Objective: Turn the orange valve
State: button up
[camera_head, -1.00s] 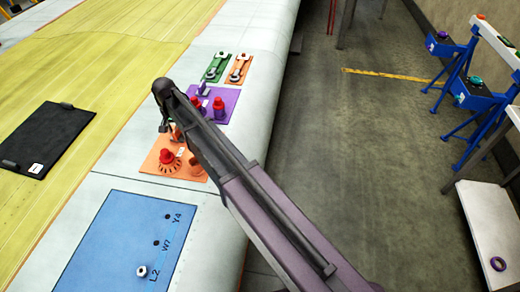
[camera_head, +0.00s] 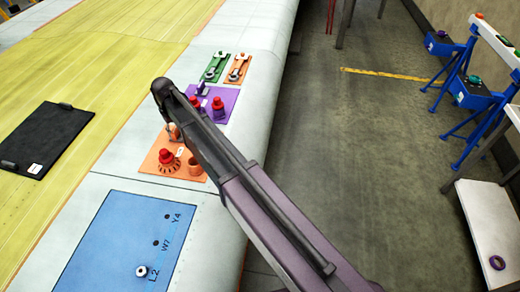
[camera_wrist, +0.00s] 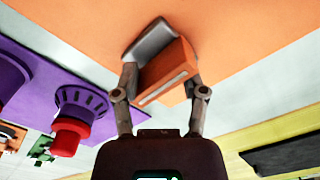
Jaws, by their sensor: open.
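The orange valve (camera_wrist: 168,84) shows in the wrist view as a block-shaped handle with a pale line on it, standing on an orange panel (camera_wrist: 235,30). My gripper (camera_wrist: 161,80) is open, with one finger on each side of the handle. I cannot tell whether the fingers touch it. A grey piece sits at the handle's far end. In the head view the orange panel (camera_head: 152,168) lies on the wing, and the valve (camera_head: 173,132) is mostly hidden by my arm.
A red knob (camera_head: 166,157) and an orange cup (camera_head: 195,168) stand on the same panel. A purple panel (camera_head: 231,97) with red-topped knobs is just beyond. A blue panel (camera_head: 120,245) is nearer.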

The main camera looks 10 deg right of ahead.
aim_at(175, 128)
jog(key=n, duration=0.7)
jog(key=shift+n, duration=0.4)
jog(key=shift+r, duration=0.25)
notch_tip(175, 128, up, 14)
jog(key=f+p, duration=0.1)
jog(key=p, duration=1.3)
jog(key=s+d+f+m+b, duration=0.3)
jog(key=s+d+f+b, duration=0.1)
jog(key=d, duration=0.5)
jog(key=s+d+f+m+b, duration=0.4)
jog(key=s+d+f+b, duration=0.1)
jog(key=d, duration=0.5)
jog(key=s+d+f+m+b, duration=0.3)
jog(key=d+f+b, duration=0.3)
jog(key=d, duration=0.4)
jog(key=shift+s, duration=0.7)
jog(key=shift+d, duration=0.1)
jog(key=shift+r, duration=0.1)
